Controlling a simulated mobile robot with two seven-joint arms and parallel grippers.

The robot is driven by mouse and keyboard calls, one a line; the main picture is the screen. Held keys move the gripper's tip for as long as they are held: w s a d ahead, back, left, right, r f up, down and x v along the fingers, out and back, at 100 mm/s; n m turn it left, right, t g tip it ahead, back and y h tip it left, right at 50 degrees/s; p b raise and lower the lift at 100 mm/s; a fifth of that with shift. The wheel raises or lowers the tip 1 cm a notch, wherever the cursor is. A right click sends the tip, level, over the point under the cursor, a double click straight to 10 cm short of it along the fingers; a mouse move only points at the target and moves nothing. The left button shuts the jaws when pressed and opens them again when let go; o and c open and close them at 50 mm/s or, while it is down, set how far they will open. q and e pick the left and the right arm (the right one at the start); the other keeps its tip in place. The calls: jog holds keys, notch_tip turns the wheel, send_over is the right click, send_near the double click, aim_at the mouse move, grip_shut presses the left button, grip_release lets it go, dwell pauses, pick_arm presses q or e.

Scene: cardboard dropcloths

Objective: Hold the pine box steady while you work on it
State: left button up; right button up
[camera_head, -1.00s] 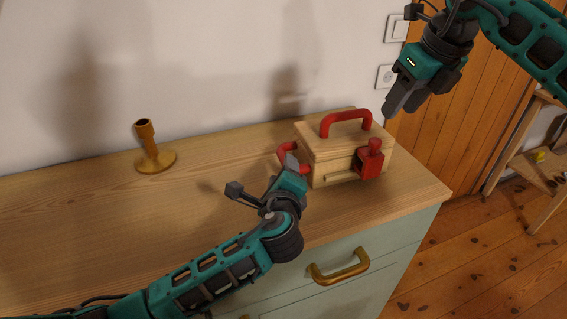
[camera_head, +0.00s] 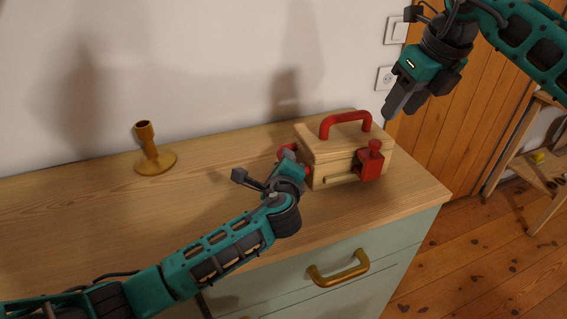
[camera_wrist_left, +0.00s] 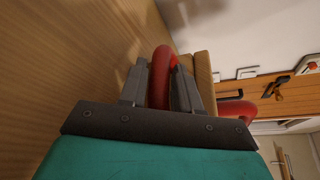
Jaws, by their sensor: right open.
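The pale pine box (camera_head: 325,171) stands on the right part of the cabinet top, upright, with its lid (camera_head: 345,134) on. A red arched handle (camera_head: 345,121) sits on the lid, a red block with a knob (camera_head: 370,163) on the front, and a red side handle (camera_head: 286,152) at the left end. My left gripper (camera_head: 291,160) is at that side handle. In the left wrist view its fingers (camera_wrist_left: 160,88) lie close against both sides of the red handle (camera_wrist_left: 160,70). My right gripper (camera_head: 401,103) is open and empty, above and right of the box.
A mustard candlestick (camera_head: 153,154) stands on the wooden top (camera_head: 90,215), left of the box. The top is clear between them. A wall is behind; a brass drawer pull (camera_head: 340,270) juts out in front. A wooden stool or shelf (camera_head: 525,160) stands at right.

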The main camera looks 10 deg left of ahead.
pick_arm(q)
grip_shut()
dwell(0.9)
